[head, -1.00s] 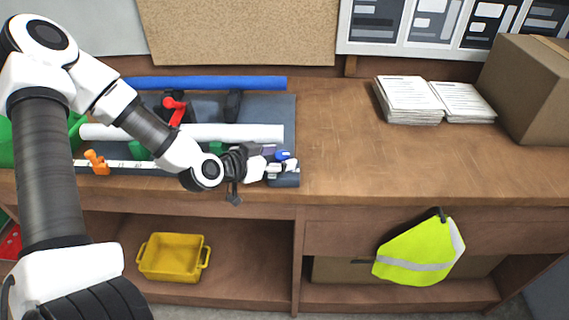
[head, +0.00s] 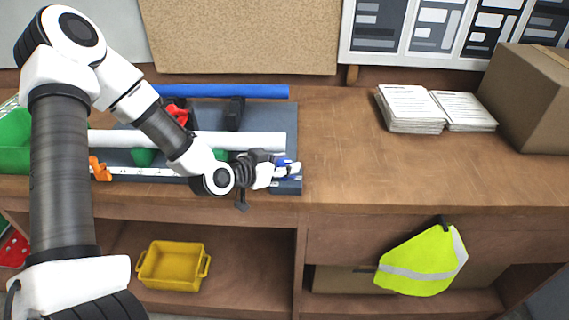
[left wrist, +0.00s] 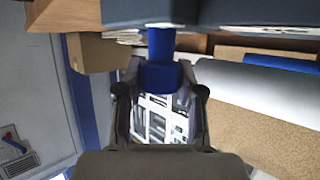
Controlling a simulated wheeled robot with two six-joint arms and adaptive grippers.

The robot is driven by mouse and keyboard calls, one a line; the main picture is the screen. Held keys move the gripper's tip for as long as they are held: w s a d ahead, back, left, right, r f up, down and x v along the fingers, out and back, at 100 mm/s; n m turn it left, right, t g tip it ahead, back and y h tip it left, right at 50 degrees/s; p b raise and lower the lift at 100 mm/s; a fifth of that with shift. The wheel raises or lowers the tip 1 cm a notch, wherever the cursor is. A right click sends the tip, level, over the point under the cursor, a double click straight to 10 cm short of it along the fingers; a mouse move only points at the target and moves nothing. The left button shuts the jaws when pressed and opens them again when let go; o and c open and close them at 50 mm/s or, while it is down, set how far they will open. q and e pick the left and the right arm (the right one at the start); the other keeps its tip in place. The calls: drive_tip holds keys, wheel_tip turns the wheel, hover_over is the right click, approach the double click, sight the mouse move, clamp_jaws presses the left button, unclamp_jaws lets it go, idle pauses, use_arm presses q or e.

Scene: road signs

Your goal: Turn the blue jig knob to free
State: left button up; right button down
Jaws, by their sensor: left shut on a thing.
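The blue jig knob (head: 281,160) is at the right end of the dark jig (head: 291,122) on the bench, partly hidden by my gripper. My left gripper (head: 288,170) reaches it from the left and is shut on it. In the left wrist view the blue knob (left wrist: 161,74) sits between the two fingers, below the dark jig edge. The knob's marking and exact turn angle cannot be read. My right gripper is out of view.
A white tube (head: 240,141) and a blue tube (head: 245,91) lie across the jig. A red lever (head: 178,113) and an orange clamp (head: 99,169) are to the left. Papers (head: 410,108) and a cardboard box (head: 535,97) stand right. The bench between is clear.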

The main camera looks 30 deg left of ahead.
use_arm(q)
drive_tip(key=shift+d+f+n+y+b, duration=0.1)
drive_tip(key=shift+f+n+y+b, duration=0.05)
drive_tip(key=shift+n+y+b, duration=1.4)
drive_tip(key=shift+n+y, duration=0.15)
drive_tip(key=shift+y, duration=0.3)
drive_tip(key=shift+n+y+b, duration=0.35)
drive_tip(key=shift+n+y, duration=0.45)
drive_tip(key=shift+y, duration=0.2)
drive_tip(key=shift+r+n+g+y, duration=0.25)
drive_tip(key=shift+n+g+y, duration=0.05)
drive_tip(key=shift+n+y, duration=0.75)
drive_tip(key=shift+r+n+g+y+p, duration=0.1)
drive_tip(key=shift+n+g+y+p, duration=0.35)
drive_tip(key=shift+n+y, duration=0.45)
drive_tip(key=shift+r+n+g+y+p, duration=0.1)
drive_tip(key=shift+n+g+y+p, duration=0.65)
drive_tip(key=shift+n+y, duration=0.15)
drive_tip(key=n+g+y+p, duration=0.3)
drive_tip(key=n+g+p, duration=0.1)
drive_tip(key=shift+p, duration=0.3)
drive_tip(key=shift+f+n+g+y+p, duration=0.2)
drive_tip(key=shift+n+g+y+p, duration=0.35)
drive_tip(key=shift+n+g+p, duration=0.85)
